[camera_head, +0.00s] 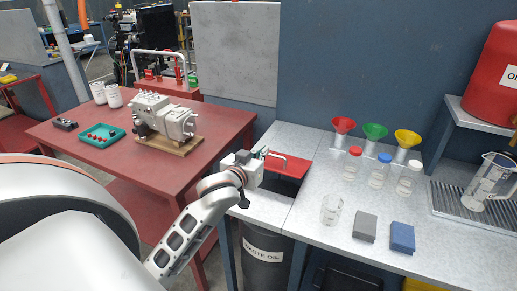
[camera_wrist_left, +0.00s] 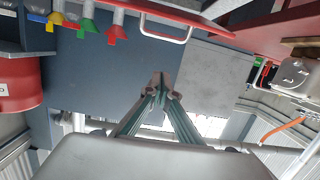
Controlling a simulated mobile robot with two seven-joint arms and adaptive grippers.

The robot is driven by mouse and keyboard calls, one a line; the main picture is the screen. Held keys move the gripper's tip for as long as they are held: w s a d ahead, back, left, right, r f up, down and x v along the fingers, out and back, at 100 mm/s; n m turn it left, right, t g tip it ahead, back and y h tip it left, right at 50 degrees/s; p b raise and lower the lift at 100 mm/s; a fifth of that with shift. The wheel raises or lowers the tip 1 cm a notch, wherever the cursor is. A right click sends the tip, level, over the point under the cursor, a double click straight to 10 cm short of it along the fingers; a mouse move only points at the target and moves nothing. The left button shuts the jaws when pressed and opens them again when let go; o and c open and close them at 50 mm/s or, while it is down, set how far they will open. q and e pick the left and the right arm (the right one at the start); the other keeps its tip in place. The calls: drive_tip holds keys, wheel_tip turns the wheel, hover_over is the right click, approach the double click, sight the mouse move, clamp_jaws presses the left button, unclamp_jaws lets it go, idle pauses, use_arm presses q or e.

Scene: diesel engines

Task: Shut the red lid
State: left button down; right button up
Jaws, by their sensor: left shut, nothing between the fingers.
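The red lid (camera_head: 291,168) is set in the grey bench at its left part, with a pale bar handle on it. I cannot tell for sure how far it is tilted. My left gripper (camera_head: 263,153) is at the lid's left back side, close to the handle; whether it touches is unclear. In the left wrist view the lid (camera_wrist_left: 205,22) and its handle (camera_wrist_left: 165,38) show at the top, apart from the fingertips in the picture. The fingers (camera_wrist_left: 160,80) are together with nothing between them. My right gripper is not in view.
A waste oil bin (camera_head: 264,257) stands under the bench. Red, green and yellow funnels (camera_head: 375,131), capped bottles (camera_head: 380,172), a glass beaker (camera_head: 331,209) and grey and blue blocks (camera_head: 402,238) stand to the right. A red table (camera_head: 80,163) with a pump is at left.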

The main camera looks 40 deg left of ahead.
use_arm(q)
hover_over(273, 155)
drive_tip(key=shift+w+a+f, duration=0.15)
drive_tip(key=shift+w+f, duration=0.3)
drive_tip(key=shift+f, duration=0.4)
drive_tip(key=shift+s+f, duration=0.2)
drive_tip(key=shift+f, duration=0.3)
drive_tip(key=shift+s+f, duration=0.15)
drive_tip(key=shift+f, duration=0.35)
drive_tip(key=shift+s+d+f, duration=0.2)
drive_tip(key=shift+s+f, duration=0.3)
drive_tip(key=shift+d+f, duration=0.1)
drive_tip(key=shift+f, duration=0.15)
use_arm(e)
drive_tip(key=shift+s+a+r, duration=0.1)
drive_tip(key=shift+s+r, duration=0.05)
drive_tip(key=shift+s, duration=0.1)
use_arm(q)
drive_tip(key=shift+s, duration=0.1)
